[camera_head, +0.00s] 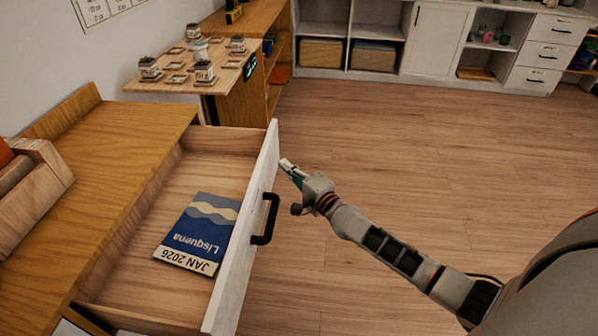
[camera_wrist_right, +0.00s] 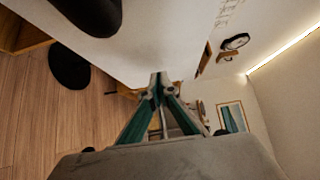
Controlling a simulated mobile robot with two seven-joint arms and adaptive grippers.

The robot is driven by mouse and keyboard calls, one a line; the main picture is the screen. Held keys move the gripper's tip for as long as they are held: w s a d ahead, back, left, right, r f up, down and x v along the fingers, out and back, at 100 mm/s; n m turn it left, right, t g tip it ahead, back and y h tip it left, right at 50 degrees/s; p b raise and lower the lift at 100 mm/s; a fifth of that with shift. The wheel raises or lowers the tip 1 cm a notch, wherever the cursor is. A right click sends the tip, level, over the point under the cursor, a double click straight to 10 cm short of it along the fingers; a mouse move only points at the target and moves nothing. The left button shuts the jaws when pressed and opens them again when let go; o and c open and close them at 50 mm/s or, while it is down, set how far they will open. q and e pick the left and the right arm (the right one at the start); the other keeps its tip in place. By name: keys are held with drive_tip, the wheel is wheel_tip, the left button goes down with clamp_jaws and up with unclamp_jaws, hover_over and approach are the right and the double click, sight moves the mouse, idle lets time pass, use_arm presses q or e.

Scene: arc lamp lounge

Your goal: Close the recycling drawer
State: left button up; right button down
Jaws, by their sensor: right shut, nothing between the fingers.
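The drawer (camera_head: 244,236) is pulled open from a wooden cabinet (camera_head: 120,130) at the left of the head view. It has a white front panel and a black handle (camera_head: 267,219). A blue booklet (camera_head: 204,228) marked "JAN 2026" lies inside it. My right gripper (camera_head: 286,165) is shut and empty, beside the outer face of the drawer front, near its far end and beyond the handle. I cannot tell whether it touches the panel. In the right wrist view the closed fingertips (camera_wrist_right: 158,80) meet in front of a pale surface. My left gripper is not in view.
A wooden organiser (camera_head: 32,180) stands on the cabinet top. A small table (camera_head: 190,75) with several potted items stands behind. White shelving (camera_head: 430,40) lines the back wall. The wooden floor (camera_head: 420,140) to the right of the drawer is clear apart from my arm.

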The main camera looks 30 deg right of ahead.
drive_tip(key=shift+w+a+r, duration=0.15)
drive_tip(key=shift+w+a, duration=0.25)
drive_tip(key=shift+a, duration=0.15)
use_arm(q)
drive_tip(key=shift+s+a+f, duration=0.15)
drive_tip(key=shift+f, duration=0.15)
use_arm(e)
drive_tip(key=shift+w+a, duration=0.1)
drive_tip(key=shift+a, duration=0.1)
